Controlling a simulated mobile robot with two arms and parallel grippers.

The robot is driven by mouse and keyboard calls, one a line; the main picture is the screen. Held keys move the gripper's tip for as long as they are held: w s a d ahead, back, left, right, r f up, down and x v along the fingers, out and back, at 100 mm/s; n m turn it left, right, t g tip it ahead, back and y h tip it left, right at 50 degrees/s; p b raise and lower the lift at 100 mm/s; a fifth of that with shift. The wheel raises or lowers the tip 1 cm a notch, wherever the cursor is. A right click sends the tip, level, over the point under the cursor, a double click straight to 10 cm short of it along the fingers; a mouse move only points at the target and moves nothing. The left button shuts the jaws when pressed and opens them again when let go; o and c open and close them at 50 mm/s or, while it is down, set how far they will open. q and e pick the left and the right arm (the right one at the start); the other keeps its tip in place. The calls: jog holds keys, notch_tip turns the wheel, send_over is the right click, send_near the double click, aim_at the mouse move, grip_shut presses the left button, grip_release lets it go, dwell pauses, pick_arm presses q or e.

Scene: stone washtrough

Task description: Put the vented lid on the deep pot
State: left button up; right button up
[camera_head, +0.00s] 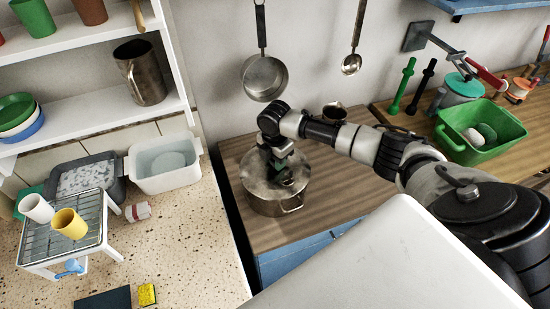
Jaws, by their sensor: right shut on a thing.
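The deep pot (277,207) is a grey metal pot with side handles, standing on the wooden counter near the middle of the head view. The vented lid (262,178), a round grey metal disc, is over the pot's mouth. I cannot tell whether it rests fully on the rim or hangs just above it. My right gripper (284,176) points down at the middle of the lid and is shut on it; the fingers and arm hide the grasped part. My left gripper is not in view.
A dark jug (335,111) stands behind my right arm. A green basin (480,133) sits at the right. A pan (264,78) and a ladle (351,64) hang on the wall. At left, a wire rack (72,248) holds cups. The wooden counter before the pot is clear.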

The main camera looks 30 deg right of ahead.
jog(key=shift+f, duration=0.1)
dwell(0.3)
jog(key=o, duration=1.6)
notch_tip(320, 180, up, 5)
jog(key=p, duration=0.5)
jog(key=shift+r+p, duration=0.8)
jog(key=shift+r, duration=0.25)
